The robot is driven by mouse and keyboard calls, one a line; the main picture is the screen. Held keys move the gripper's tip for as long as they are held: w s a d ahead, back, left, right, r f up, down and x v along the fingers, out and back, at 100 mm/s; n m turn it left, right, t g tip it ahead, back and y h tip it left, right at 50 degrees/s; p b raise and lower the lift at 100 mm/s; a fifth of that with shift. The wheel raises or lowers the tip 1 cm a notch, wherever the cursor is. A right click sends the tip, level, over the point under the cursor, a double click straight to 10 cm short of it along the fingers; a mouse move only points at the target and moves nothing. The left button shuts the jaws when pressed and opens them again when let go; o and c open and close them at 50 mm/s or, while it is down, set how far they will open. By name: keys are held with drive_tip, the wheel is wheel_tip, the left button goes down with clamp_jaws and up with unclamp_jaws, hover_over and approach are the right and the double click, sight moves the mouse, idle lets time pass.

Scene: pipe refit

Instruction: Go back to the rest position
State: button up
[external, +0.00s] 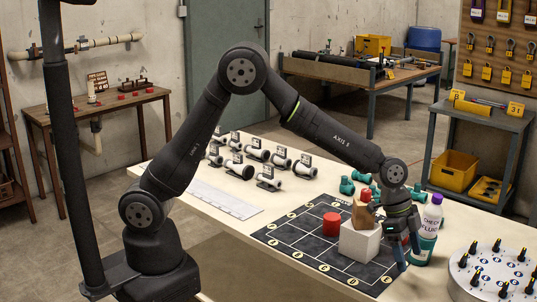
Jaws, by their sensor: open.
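My arm reaches over the white table from the left, bent at the elbow. My gripper (403,258) hangs down at the right edge of the dark gridded mat (282,239). It is open, and I see nothing held in it. It is just right of a white block (358,243) and in front of a bottle with a teal base and a purple cap (434,200). It partly hides the bottle. From this angle I cannot tell whether the fingers touch the block or the bottle.
A tan block (362,214) with a red top sits at the white block. A red cylinder (331,223) stands on the mat. Teal fittings (347,186) and labelled pipe pieces (268,180) line the table's back. A round white rack (493,278) is at the right.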

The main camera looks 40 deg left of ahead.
drive_tip(key=shift+w+a+f, duration=0.1)
drive_tip(key=shift+w+f, duration=0.4)
drive_tip(key=shift+w, duration=0.3)
drive_tip(key=shift+w+a+f, duration=0.1)
drive_tip(key=shift+w+f, duration=0.35)
drive_tip(key=shift+w, duration=0.3)
drive_tip(key=shift+r, duration=0.1)
drive_tip(key=s+d+r, duration=0.2)
drive_tip(key=s+r, duration=0.5)
drive_tip(key=s, duration=0.4)
drive_tip(key=w+r+n, duration=0.1)
drive_tip(key=w+r, duration=0.3)
drive_tip(key=w, duration=0.2)
drive_tip(key=shift+w+d+r+n+t, duration=0.2)
drive_tip(key=shift+d+r+n+t, duration=0.05)
drive_tip(key=shift+d+n+t, duration=0.05)
drive_tip(key=shift+f, duration=0.1)
